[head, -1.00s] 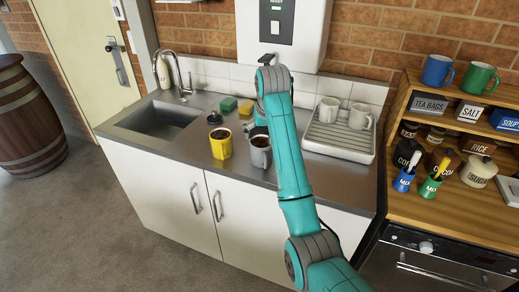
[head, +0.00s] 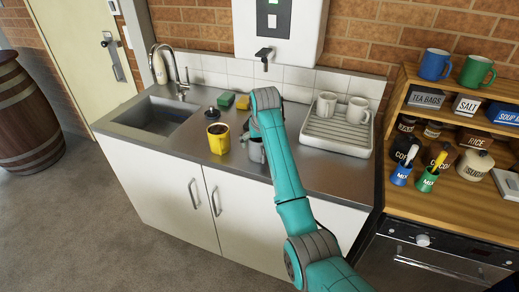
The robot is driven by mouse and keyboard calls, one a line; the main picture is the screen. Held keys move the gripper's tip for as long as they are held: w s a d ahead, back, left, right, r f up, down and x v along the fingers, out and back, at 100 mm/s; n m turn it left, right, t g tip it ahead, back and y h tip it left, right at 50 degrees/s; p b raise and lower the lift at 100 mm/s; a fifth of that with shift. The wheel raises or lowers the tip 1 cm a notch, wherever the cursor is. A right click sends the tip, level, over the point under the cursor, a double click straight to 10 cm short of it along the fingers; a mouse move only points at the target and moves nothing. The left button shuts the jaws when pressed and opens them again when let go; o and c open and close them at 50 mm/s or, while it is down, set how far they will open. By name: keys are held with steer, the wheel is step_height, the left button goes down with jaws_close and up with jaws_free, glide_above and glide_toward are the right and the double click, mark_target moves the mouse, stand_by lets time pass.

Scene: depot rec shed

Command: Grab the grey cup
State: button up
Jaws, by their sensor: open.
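The grey cup (head: 257,154) stands upright on the steel counter, to the right of a yellow cup (head: 218,139). My arm's end and gripper (head: 250,133) are at the cup and cover its top and part of its right side. My gripper is open. The fingers are small and partly hidden by my arm, so I cannot tell whether they touch the cup or are around it.
A dark round lidded item (head: 212,113) stands behind the yellow cup. Green (head: 227,99) and yellow (head: 243,102) sponges lie at the back. The sink (head: 155,116) is left. A draining rack (head: 337,135) with two pale cups is right. A wall heater's spout (head: 264,54) overhangs the counter.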

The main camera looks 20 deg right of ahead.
steer(key=c, duration=1.3)
